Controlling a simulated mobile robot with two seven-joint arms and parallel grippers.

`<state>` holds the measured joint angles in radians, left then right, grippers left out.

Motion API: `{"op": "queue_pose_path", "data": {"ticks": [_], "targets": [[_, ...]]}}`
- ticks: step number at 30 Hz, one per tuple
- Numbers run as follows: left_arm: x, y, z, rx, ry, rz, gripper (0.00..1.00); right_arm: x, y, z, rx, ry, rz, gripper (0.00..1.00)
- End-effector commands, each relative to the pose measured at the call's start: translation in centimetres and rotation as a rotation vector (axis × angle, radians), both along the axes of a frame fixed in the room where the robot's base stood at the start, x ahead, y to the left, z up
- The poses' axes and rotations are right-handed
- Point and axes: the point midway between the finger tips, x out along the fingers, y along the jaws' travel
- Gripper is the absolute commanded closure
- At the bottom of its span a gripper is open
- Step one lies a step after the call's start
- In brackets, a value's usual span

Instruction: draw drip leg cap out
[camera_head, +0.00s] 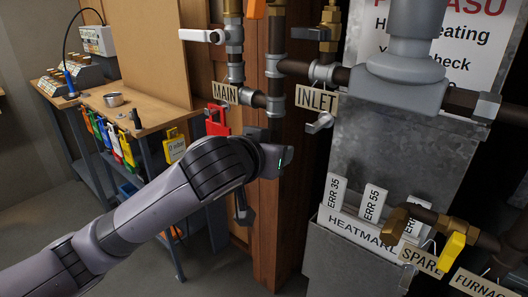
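A vertical dark pipe (276,40) runs down to a grey tee fitting (275,103) beside the MAIN tag. The lower end of this drip leg is close to my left gripper (272,160). I cannot make out the drip leg cap; the gripper and wrist cover that spot. My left arm reaches in from the lower left, and its gripper is seen from behind and the side. Its fingertips are not clear, so I cannot tell whether it is shut or holds anything. My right gripper is not in view.
A grey regulator-like body (400,85) sits on the horizontal pipe at right. The INLET tag (316,100) and valve handles hang close by. A metal furnace housing (345,258) with error cards stands at lower right. A wooden workbench (160,112) is at left.

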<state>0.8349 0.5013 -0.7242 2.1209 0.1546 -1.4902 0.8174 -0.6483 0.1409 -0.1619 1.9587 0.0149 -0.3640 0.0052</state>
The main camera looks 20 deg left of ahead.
Motion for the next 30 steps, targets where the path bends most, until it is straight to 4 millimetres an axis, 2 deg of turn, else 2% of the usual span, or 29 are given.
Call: {"op": "queue_pose_path", "data": {"ticks": [9,10,15,17,18,19,20,30], "targets": [[0.34,-0.04,-0.15,0.0,0.0,0.0,0.44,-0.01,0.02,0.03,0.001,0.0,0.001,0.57],[0.34,-0.04,-0.15,0.0,0.0,0.0,0.47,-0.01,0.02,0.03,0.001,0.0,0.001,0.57],[0.33,-0.05,-0.15,0.0,0.0,0.0,1.0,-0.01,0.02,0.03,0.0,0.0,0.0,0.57],[0.32,-0.05,-0.14,0.0,0.0,0.0,1.0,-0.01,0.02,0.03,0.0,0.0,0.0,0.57],[0.33,-0.04,-0.12,0.0,-0.001,0.0,0.87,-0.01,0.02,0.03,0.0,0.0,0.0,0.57],[0.32,-0.04,-0.12,0.0,-0.001,0.0,0.97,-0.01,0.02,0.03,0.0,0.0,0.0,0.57],[0.32,-0.04,-0.12,0.0,-0.001,0.0,1.0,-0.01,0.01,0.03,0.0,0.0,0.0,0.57],[0.31,-0.04,-0.31,0.0,0.0,-0.001,1.0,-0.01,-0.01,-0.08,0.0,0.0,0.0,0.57]]}}
